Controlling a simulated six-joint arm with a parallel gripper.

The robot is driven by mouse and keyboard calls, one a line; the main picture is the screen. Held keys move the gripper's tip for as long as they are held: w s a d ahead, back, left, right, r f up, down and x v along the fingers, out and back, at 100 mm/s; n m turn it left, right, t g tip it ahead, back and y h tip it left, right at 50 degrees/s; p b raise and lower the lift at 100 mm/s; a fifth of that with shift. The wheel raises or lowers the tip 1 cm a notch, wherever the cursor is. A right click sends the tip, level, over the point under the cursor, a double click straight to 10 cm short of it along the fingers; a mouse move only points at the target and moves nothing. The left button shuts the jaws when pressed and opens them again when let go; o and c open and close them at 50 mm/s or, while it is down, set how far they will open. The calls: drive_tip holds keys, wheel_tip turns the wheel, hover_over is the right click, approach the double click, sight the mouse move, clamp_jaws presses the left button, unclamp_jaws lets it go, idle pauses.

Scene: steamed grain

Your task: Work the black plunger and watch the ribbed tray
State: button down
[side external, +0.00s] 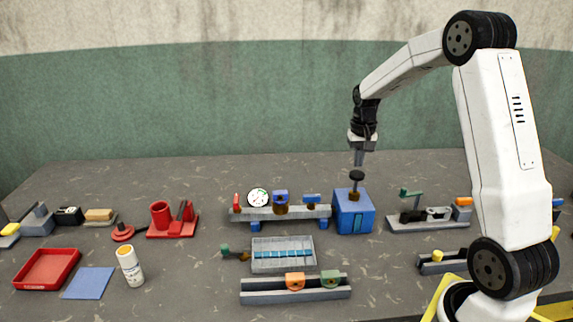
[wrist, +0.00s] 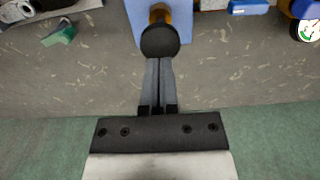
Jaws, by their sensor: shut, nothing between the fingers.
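The black plunger (side external: 356,176) is a round knob on a stem on top of a blue box (side external: 354,213). In the wrist view the plunger (wrist: 160,41) shows as a black disc above a brass-coloured collar, with the blue box (wrist: 194,22) behind it. My gripper (side external: 359,163) is shut and empty, pointing down just above the plunger. In the wrist view its fingertips (wrist: 159,60) are together at the knob's edge; I cannot tell whether they touch it. The ribbed tray (side external: 283,241) is a grey tray with a blue strip across it, in front of the blue box to the left.
A grey rail with a dial gauge (side external: 258,198) stands left of the blue box. A grey fixture with a green handle (side external: 411,193) stands to its right. A grey channel (side external: 295,295) with orange and green blocks lies in front.

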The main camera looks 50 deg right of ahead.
sight(357, 173)
drive_tip(key=shift+f, duration=0.1)
drive_tip(key=shift+f, duration=2.65)
drive_tip(key=shift+r, duration=3.9)
drive_tip(key=s+a+f+n+t, duration=0.1)
drive_tip(key=s+a+f+n, duration=0.1)
drive_tip(key=a, duration=0.6)
drive_tip(key=s+a+f+n, duration=0.2)
drive_tip(key=s+a+n, duration=0.2)
drive_tip(key=a, duration=0.5)
drive_tip(key=s+a+f+n+t, duration=0.1)
drive_tip(key=s+a+f+n, duration=0.2)
drive_tip(key=a, duration=0.6)
drive_tip(key=shift+s+t, duration=0.3)
drive_tip(key=shift+s, duration=0.4)
drive_tip(key=shift+a, duration=0.1)
